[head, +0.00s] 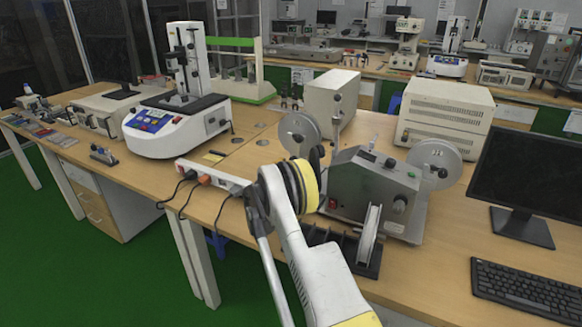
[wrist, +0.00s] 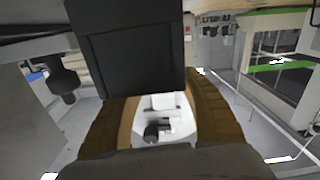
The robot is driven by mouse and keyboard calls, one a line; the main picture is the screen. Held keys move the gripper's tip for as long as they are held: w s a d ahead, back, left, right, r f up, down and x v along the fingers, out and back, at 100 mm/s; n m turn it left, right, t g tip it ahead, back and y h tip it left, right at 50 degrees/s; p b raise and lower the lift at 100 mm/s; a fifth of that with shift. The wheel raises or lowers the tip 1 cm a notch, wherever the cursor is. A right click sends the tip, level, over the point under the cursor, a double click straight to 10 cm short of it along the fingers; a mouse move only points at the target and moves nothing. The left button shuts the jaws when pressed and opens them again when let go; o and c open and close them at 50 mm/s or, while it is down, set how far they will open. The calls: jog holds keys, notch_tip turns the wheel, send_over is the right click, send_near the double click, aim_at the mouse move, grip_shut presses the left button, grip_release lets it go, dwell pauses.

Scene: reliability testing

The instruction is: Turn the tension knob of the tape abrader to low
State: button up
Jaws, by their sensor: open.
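The tape abrader is a grey machine (head: 368,184) right of centre in the head view, with a clear reel at each side. My arm reaches up in front of the abrader's left part. My gripper (head: 315,160) is open and mostly hidden behind my yellow-ringed wrist. I cannot tell whether it touches the abrader. In the wrist view, a dark knob (wrist: 63,84) stands on a grey surface at the left, apart from the view's centre.
A monitor (head: 525,160) and a keyboard (head: 525,289) are on the bench at the right. A beige instrument (head: 443,112) stands behind the abrader. A power strip (head: 212,176) lies left of my arm. A white tester (head: 178,125) is farther left.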

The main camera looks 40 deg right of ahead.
jog(key=shift+w+d, duration=0.15)
jog(key=shift+d, duration=0.3)
grip_shut()
jog(key=shift+n, duration=0.3)
jog(key=n, duration=0.3)
jog(key=shift+n, duration=1.9)
